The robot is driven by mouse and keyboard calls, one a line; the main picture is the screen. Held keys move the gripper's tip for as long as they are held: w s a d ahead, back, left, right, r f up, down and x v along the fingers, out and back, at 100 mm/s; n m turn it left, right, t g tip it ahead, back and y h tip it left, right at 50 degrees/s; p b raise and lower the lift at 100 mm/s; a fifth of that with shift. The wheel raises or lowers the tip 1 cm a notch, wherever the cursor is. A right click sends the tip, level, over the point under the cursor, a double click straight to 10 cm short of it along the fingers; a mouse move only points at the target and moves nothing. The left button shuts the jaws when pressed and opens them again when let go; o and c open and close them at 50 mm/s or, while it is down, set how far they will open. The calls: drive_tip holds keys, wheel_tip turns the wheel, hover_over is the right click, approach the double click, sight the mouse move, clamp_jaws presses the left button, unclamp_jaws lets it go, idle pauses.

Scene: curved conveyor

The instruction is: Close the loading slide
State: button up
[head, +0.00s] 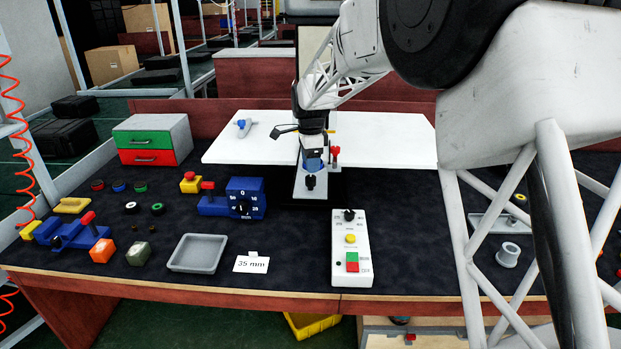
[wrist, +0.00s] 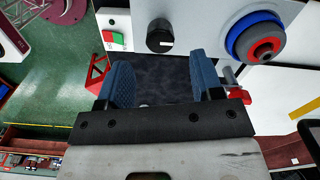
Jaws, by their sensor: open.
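The loading slide appears to be the pale plate (head: 301,191) at the front of the white board. It sticks out toward the table front and carries an upright black knob (head: 310,182). In the wrist view the black knob (wrist: 160,36) shows beyond my fingertips, with a blue, red and dark round part (wrist: 256,40) to its right. My gripper (head: 313,160) points down above the plate, close behind the knob. In the wrist view my gripper (wrist: 161,62) is open, its blue pads apart with nothing between them. Whether a finger touches the plate cannot be told.
A red-knobbed lever (head: 335,152) stands just right of my gripper. The white board (head: 390,140) lies behind. A control box (head: 340,225) with buttons is in front, right. A blue dial unit (head: 245,198) is left.

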sight(311, 177)
drive_tip(key=shift+f, duration=3)
drive_tip(key=shift+w, duration=0.1)
clamp_jaws()
